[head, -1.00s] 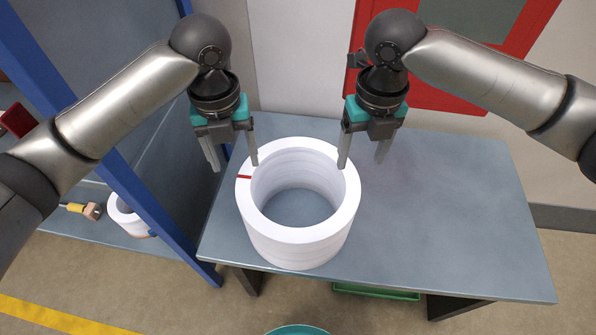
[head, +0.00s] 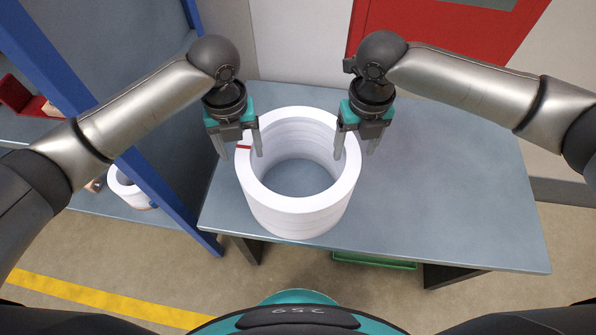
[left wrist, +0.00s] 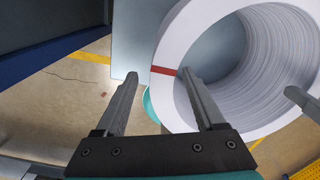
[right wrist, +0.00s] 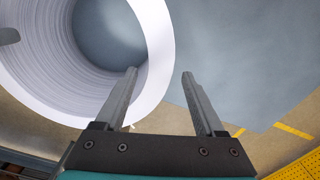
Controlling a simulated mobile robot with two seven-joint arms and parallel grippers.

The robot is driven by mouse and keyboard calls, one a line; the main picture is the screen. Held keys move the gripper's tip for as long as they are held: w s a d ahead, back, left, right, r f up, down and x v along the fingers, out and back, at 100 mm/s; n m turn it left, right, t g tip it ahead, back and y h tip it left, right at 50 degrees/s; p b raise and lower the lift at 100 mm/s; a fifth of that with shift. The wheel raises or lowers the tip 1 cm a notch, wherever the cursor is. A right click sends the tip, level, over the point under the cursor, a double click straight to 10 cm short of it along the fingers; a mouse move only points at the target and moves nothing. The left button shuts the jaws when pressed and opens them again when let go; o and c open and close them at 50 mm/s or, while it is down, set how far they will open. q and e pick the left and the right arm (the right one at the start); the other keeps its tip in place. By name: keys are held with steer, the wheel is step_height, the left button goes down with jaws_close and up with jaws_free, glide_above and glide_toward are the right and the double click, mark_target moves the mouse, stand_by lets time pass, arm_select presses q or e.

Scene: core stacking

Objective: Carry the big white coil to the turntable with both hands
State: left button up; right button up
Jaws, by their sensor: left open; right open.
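The big white coil (head: 297,210) stands on the grey table, a thick ring with an open middle and a red mark on its left rim. My left gripper (head: 240,154) is open at the coil's left rim, by the red mark. In the left wrist view its fingers (left wrist: 158,82) lie either side of the coil wall (left wrist: 165,50). My right gripper (head: 356,152) is open at the right rim. In the right wrist view its fingers (right wrist: 160,78) straddle the coil wall (right wrist: 155,35). Neither gripper is closed on the coil. No turntable can be made out.
The grey table (head: 450,190) is clear to the right of the coil. A blue post (head: 150,190) and a shelf with a smaller white coil (head: 128,190) stand at the left. A green tray (head: 375,261) sits under the table. A red-framed panel (head: 440,35) is behind.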

arm_select(q)
step_height(320, 180, down, 7)
steer(key=shift+f, duration=0.15)
arm_select(e)
step_height(320, 180, down, 7)
steer(key=shift+f, duration=0.1)
arm_select(q)
jaws_close()
arm_select(e)
jaws_close()
stand_by(0.9)
arm_select(q)
steer(key=shift+w+r, duration=0.15)
steer(key=shift+r, duration=0.1)
arm_select(e)
steer(key=shift+w+r, duration=0.15)
steer(key=shift+r, duration=0.1)
